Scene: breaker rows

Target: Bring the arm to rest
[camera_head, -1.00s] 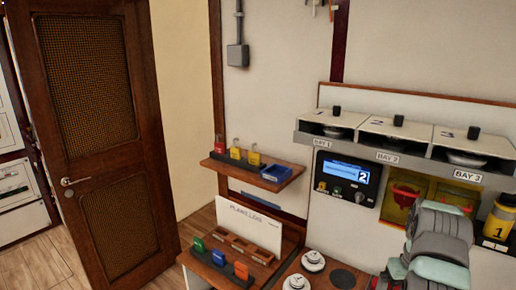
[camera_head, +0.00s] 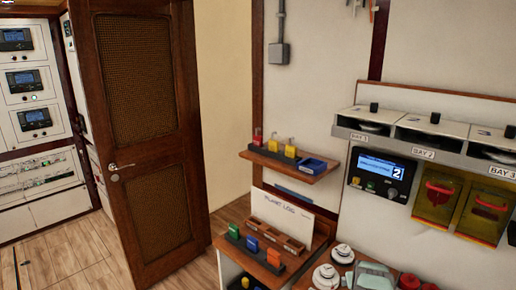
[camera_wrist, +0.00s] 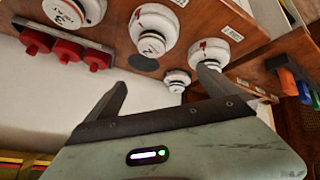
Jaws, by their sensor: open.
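My gripper (camera_wrist: 160,90) shows in the wrist view with its two dark fingers spread apart and nothing between them. The wrist view looks over a wooden counter with several white round numbered pieces beyond the fingers, among them one at top centre (camera_wrist: 153,32) and one at right (camera_wrist: 209,52). In the head view, only a pale green and grey part of my arm (camera_head: 373,274) shows at the bottom edge, beside the white round pieces (camera_head: 326,276). The fingers cannot be made out there.
Above the counter are a control box (camera_head: 380,176), yellow-fronted boxes (camera_head: 436,200) and a bay shelf (camera_head: 430,135). A wooden door (camera_head: 140,130) and floor lie left.

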